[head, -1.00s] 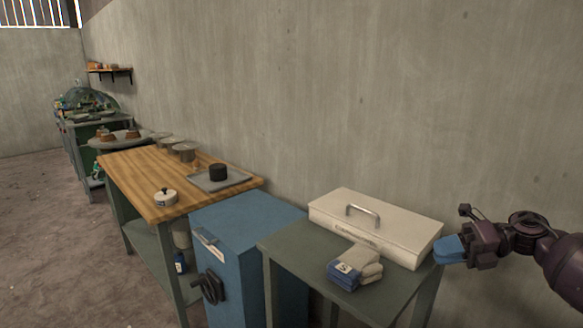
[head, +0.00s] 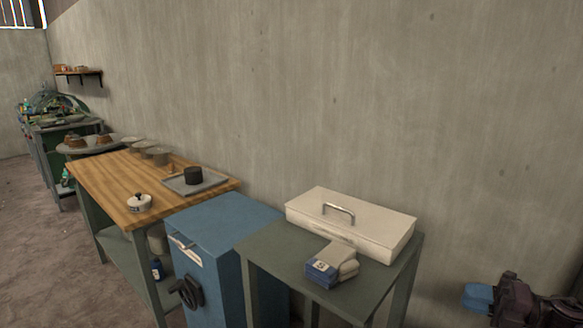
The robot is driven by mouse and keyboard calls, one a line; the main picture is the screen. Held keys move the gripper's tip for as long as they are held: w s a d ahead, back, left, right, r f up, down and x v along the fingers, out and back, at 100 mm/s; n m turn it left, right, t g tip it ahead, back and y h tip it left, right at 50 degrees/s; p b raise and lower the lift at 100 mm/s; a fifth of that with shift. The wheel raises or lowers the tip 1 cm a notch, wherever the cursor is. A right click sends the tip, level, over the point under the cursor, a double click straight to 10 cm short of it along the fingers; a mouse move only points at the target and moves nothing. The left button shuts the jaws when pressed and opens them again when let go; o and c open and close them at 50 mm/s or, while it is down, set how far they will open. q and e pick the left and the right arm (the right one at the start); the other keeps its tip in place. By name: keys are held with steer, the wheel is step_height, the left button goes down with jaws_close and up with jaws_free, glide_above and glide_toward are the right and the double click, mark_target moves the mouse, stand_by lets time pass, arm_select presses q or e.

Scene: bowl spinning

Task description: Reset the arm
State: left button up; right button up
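My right gripper (head: 485,298) is at the lower right corner, low and to the right of the green-grey table, apart from it. A blue piece (head: 477,296) shows at its tip. I cannot tell whether this is a held thing or part of the gripper, nor how far the fingers are apart. Much of my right arm is cut off by the picture's edge. My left arm and gripper are not in view.
A white metal box (head: 350,225) and folded cloths (head: 322,272) lie on the green-grey table (head: 275,250). Left of it stand a blue cabinet (head: 215,230) and a wooden-topped bench (head: 105,185) with a lidded pot (head: 139,203) and tray (head: 180,187). A wall runs behind.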

steer(key=w+d+r+m+t+h, duration=0.1)
steer(key=w+d+m+t+h, duration=0.75)
steer(key=m, duration=0.45)
steer(key=s+d+f+m+g+h, duration=0.35)
steer(key=d+f+m+h, duration=0.25)
steer(key=d+m+h, duration=0.45)
steer(key=s+a+f+m+g+y, duration=0.2)
steer(key=s+a+f+g+y, duration=0.1)
steer(key=s+a+f, duration=1.35)
steer(key=s+a+r+m+p, duration=0.1)
steer(key=s+a+m, duration=0.1)
steer(key=s+a, duration=0.5)
steer(key=s+a+r+m+y+p, duration=0.1)
steer(key=s+a+m, duration=0.1)
steer(key=s+a, duration=0.5)
steer(key=shift+s+a+p, duration=0.3)
steer(key=shift+a+p, duration=0.1)
steer(key=shift+a, duration=1.3)
